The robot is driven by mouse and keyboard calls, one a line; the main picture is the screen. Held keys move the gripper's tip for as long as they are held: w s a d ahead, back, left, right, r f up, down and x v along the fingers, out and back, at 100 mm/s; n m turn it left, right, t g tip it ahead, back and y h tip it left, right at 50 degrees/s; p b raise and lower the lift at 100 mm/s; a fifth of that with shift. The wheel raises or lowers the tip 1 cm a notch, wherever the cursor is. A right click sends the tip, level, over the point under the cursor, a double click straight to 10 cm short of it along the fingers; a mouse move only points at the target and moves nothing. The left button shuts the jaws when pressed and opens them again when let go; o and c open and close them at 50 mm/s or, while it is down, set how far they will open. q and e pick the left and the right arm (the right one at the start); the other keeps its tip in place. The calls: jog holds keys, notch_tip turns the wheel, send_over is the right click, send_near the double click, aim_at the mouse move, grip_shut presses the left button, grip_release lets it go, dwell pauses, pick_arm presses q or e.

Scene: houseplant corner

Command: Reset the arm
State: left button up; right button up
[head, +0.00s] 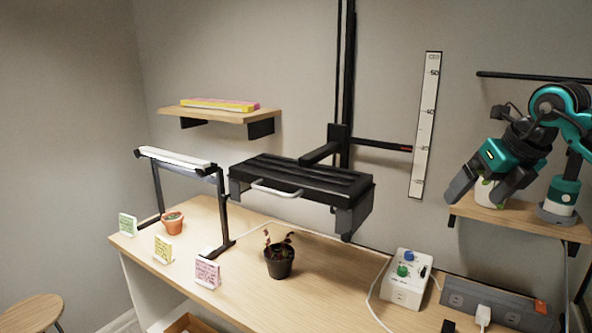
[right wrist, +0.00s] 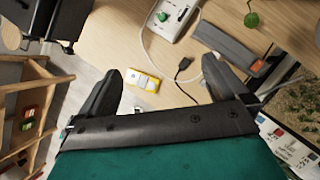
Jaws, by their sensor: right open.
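My right gripper (head: 477,200) is at the right of the head view, raised in front of the small right wall shelf (head: 510,218). Its fingers point down and left. In the right wrist view the right gripper (right wrist: 160,66) is open, with its two dark fingers wide apart and nothing held. A whitish-green thing (head: 484,192) shows between the fingers in the head view, partly hidden; it looks to be behind them. My left gripper is not in view.
The wooden bench (head: 330,285) holds a black pot with a dark-leaved plant (head: 279,262), a terracotta pot (head: 173,222), several note cards, a white control box (head: 405,278) and a power strip (head: 490,302). A black lamp fixture (head: 300,185) hangs above.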

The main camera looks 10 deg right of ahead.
jog(key=w+a+f+n+y, duration=0.25)
jog(key=a+f+y, duration=0.2)
jog(key=a, duration=0.65)
jog(key=s+a+r+m+t+y, duration=0.2)
jog(key=a+m+t+y, duration=0.25)
jog(key=a, duration=0.45)
jog(key=s+a+r+m+t+y, duration=0.25)
jog(key=a+y, duration=0.35)
jog(key=a, duration=0.3)
jog(key=s+d+f+m+t+h, duration=0.1)
jog(key=s+d+f+m+h, duration=0.1)
jog(key=d+f+m+h, duration=0.65)
jog(key=s+d+f+m+t+h, duration=0.25)
jog(key=f+m+h, duration=0.65)
jog(key=m, duration=0.8)
jog(key=s+a+f+m+g+y, duration=0.1)
jog(key=s+f+m+g, duration=0.1)
jog(key=s+f+g, duration=0.7)
jog(key=s+f+m+g+y, duration=0.15)
jog(key=s+f+g, duration=0.3)
jog(key=s, duration=0.85)
jog(key=w+a+f+t, duration=0.3)
jog(key=w+f+t, duration=0.4)
jog(key=f+t, duration=0.1)
jog(key=shift+w+f+y, duration=0.3)
jog(key=shift+f+y, duration=0.1)
jog(key=shift+f, duration=0.25)
